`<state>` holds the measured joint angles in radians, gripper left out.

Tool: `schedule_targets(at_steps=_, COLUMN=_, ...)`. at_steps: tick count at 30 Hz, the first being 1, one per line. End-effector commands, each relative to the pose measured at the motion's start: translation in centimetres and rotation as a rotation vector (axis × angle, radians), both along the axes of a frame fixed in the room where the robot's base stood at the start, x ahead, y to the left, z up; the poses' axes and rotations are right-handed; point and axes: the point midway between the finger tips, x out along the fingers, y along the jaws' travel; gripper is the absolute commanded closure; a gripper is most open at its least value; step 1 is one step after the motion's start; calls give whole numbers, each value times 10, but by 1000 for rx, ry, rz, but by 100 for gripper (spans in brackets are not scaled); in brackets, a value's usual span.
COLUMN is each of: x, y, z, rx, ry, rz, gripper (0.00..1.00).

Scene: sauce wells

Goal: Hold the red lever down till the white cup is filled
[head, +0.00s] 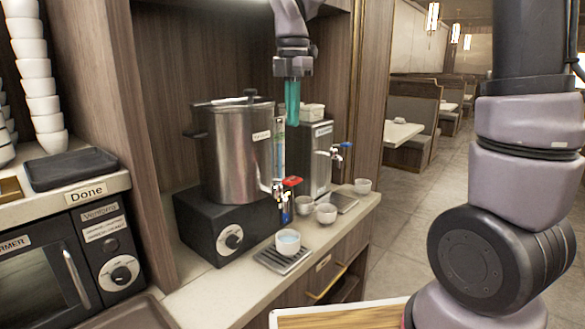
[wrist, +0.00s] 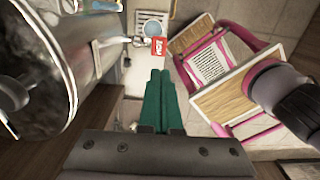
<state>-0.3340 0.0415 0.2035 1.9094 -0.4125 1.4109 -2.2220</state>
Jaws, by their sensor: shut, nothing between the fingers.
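The white cup (head: 288,242) stands upright on a drip tray (head: 284,261) below the tap of a large steel urn (head: 238,150). Pale blue liquid shows inside it; its exact level is hard to tell. The cup also shows in the wrist view (wrist: 152,28). The red lever (head: 292,182) is on top of the urn's tap, and its red face shows in the wrist view (wrist: 158,47). I see no stream below the spout. My gripper (head: 292,122) points down above the lever, apart from it. Its green fingers (wrist: 160,73) are shut and empty.
Two small cups (head: 304,204) (head: 326,213) stand right of the tap, and another cup (head: 362,186) farther right. A second dispenser with a blue lever (head: 342,146) stands behind. A clear sight tube (head: 279,148) rises beside the urn, close to my fingers.

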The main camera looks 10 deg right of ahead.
Motion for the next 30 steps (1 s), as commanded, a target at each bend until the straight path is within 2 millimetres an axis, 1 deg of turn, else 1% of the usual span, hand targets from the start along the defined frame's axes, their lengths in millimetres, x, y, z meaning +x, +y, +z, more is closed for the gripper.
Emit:
schedule_targets(at_steps=5, x=-1, y=0, z=-33, rx=-2, ry=5, rz=0, gripper=100)
schedule_targets(at_steps=12, x=-1, y=0, z=-85, rx=-1, ry=4, rz=2, gripper=100)
schedule_targets(at_steps=15, x=-1, y=0, z=-102, rx=-1, ry=4, rz=0, gripper=100)
schedule_targets(at_steps=18, x=-1, y=0, z=-116, rx=-1, ry=4, rz=0, gripper=100)
schedule_targets(at_steps=21, x=0, y=0, z=-125, rx=0, ry=1, rz=-1, gripper=100)
schedule_targets(at_steps=24, x=0, y=0, z=-129, rx=1, ry=0, rz=0, gripper=100)
schedule_targets(at_steps=30, x=0, y=0, z=-130, rx=1, ry=0, rz=0, gripper=100)
